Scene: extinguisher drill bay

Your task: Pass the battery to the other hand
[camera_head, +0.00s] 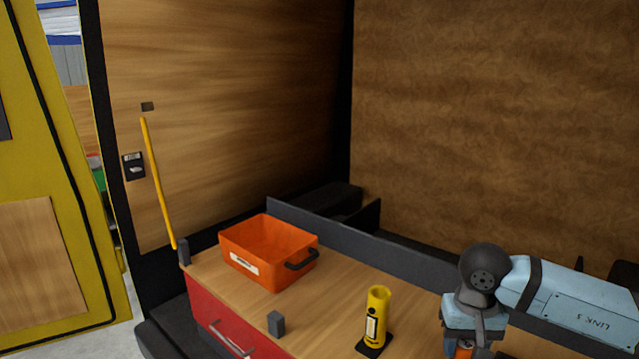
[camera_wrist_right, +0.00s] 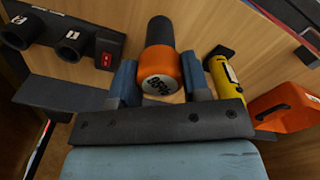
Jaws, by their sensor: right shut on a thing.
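The battery (camera_wrist_right: 160,68) appears to be the orange, rounded piece with a white printed end, held between the two blue-grey fingers of my right gripper (camera_wrist_right: 160,88) in the right wrist view. A dark grey cylindrical part shows just beyond it, seemingly in line with it. In the head view my right gripper (camera_head: 467,343) is at the bottom right, pointing down, with a bit of orange (camera_head: 464,350) showing at the bottom edge; the rest is cut off. My left gripper is in neither view.
An orange bin (camera_head: 250,270) with dark handle stands on the wooden worktop (camera_head: 335,290). A small grey block (camera_head: 276,324) and a yellow cylinder (camera_head: 377,318) on a black base stand nearer. A dark unit with round sockets (camera_wrist_right: 62,38) and red switch shows in the wrist view.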

